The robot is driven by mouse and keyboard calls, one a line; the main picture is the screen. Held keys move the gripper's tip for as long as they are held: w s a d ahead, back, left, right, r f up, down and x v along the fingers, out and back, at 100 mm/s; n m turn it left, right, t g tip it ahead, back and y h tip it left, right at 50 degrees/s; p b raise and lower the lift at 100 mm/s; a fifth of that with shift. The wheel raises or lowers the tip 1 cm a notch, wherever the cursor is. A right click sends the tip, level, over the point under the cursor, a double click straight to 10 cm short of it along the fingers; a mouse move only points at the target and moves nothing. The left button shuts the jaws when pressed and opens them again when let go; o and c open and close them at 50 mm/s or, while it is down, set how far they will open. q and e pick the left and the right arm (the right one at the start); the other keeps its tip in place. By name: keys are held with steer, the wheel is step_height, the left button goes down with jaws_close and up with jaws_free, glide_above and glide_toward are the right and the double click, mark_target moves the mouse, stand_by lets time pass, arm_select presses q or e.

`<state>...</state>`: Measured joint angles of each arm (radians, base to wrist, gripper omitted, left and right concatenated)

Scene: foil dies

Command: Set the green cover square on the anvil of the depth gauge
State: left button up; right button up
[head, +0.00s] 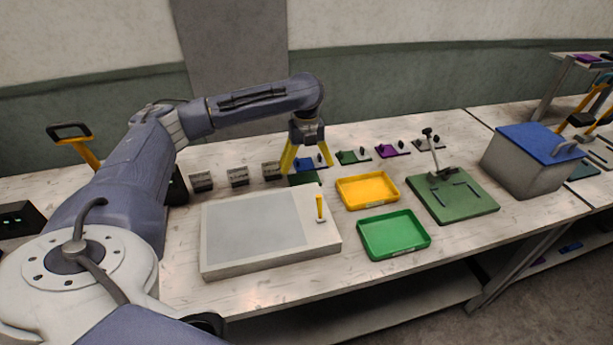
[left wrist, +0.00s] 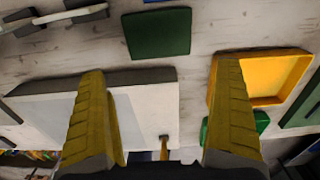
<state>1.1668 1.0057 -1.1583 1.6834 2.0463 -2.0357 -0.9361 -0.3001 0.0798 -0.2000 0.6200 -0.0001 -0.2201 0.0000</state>
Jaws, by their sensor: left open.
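A dark green flat square, which looks like the green cover (head: 303,179), lies on the table behind the white-framed grey panel. It also shows in the left wrist view (left wrist: 157,33), bare and slightly turned, beyond my fingertips. My left gripper (head: 307,164) is open and points down over it, with nothing between its yellow fingers; the gap to the cover is hard to judge. The depth gauge (head: 434,152) looks to be the dark post and arm on a green base plate (head: 468,207) at the right. Dark corner marks lie on that plate; the anvil is not distinct. My right gripper is not in view.
A yellow tray (head: 367,204) and a green tray (head: 418,250) stand between panel (head: 325,240) and gauge. Several grey blocks (head: 238,177) stand behind the panel. Small coloured plates, including a purple one (head: 388,151), line the back. A blue-lidded box (head: 520,177) stands at right.

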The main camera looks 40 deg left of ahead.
arm_select(q)
steer(key=shift+r, duration=2.3)
steer(key=shift+d, duration=0.1)
